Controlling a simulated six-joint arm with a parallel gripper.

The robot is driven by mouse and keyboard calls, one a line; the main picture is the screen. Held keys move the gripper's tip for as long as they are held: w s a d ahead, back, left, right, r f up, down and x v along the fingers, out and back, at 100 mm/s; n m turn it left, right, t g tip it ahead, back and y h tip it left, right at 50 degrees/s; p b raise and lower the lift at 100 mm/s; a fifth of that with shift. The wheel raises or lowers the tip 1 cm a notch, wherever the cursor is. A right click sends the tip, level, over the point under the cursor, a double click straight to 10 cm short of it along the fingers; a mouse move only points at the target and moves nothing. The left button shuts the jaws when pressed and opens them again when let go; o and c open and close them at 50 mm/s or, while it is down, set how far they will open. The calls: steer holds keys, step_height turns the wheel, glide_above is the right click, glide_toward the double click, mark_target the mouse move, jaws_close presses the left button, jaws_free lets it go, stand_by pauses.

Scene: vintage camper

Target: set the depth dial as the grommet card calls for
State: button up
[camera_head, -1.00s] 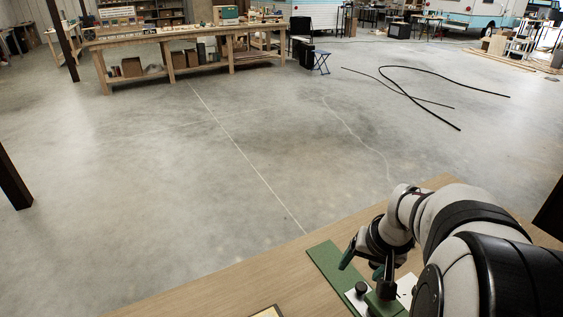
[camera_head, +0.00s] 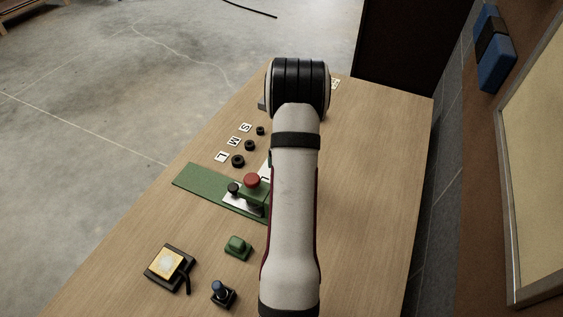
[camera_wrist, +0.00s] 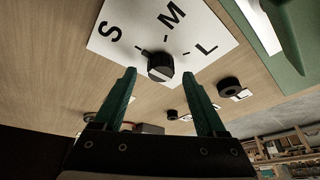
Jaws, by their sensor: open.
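In the head view my arm hides the dial, and only a plate corner with the L (camera_head: 265,176) shows. A small yellowish card (camera_head: 335,84) stands at the table's far end, too small to read; I cannot tell if it is the grommet card.
A press with a red knob (camera_head: 251,181) stands on a green mat (camera_head: 200,184) beside the plate. Black rings (camera_head: 238,161) lie by S, M and L cards (camera_head: 233,141).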

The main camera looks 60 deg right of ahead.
steer(key=shift+w+d+f, duration=0.15)
steer(key=shift+d+f, duration=0.1)
steer(key=shift+f, duration=0.4)
jaws_close()
steer(key=shift+m, duration=0.7)
jaws_free()
steer(key=shift+r, duration=0.1)
